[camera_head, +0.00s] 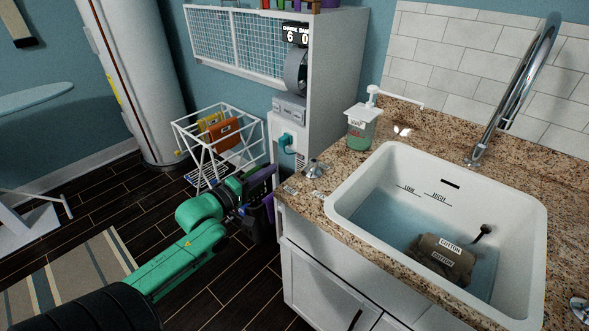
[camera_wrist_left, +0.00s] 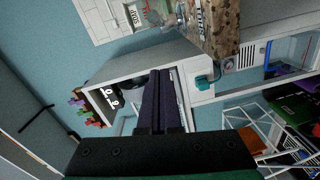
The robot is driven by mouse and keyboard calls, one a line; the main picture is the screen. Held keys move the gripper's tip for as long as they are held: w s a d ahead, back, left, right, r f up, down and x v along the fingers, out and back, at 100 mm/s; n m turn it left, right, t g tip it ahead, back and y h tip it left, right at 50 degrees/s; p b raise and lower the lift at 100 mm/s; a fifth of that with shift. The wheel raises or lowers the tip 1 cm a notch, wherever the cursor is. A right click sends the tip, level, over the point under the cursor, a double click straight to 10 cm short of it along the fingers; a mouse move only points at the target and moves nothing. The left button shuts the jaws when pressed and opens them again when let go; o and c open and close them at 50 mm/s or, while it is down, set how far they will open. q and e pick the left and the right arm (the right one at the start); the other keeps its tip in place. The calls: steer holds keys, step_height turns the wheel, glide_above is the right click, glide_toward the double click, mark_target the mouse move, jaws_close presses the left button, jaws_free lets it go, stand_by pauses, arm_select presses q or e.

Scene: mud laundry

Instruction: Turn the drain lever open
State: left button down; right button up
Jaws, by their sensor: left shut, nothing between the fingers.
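My left gripper (camera_head: 268,176) is shut and empty, in the air left of the counter's front left corner. Its dark purple fingers (camera_wrist_left: 161,98) lie together in the left wrist view. A small silver fitting (camera_head: 315,169) with small labels beside it stands on the counter's left corner, right of the gripper and apart from it; I cannot tell whether it is the drain lever. The white sink (camera_head: 375,165) holds bluish water and a brown bundle (camera_head: 441,260) labelled COTTON. A dark knob on a short stem (camera_head: 484,231) shows near the bundle. My right gripper is not in view.
A soap dispenser (camera_head: 360,127) and a tall faucet (camera_head: 512,95) stand on the granite counter (camera_head: 400,112). A white cabinet with a teal handle (camera_head: 285,142) stands behind the gripper. A white wire basket (camera_head: 195,150) is on the floor. A second silver fitting (camera_head: 580,308) is at far right.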

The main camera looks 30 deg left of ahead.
mark_target(309, 169)
arm_select(q)
steer(key=w+d, duration=0.1)
steer(key=w+d+p, duration=0.1)
steer(key=w+d, duration=0.1)
steer(key=w+d+p, duration=0.1)
steer(key=w+d, duration=0.1)
steer(key=shift+w+f, duration=0.2)
steer(key=shift+f, duration=0.3)
steer(key=shift+a, duration=0.1)
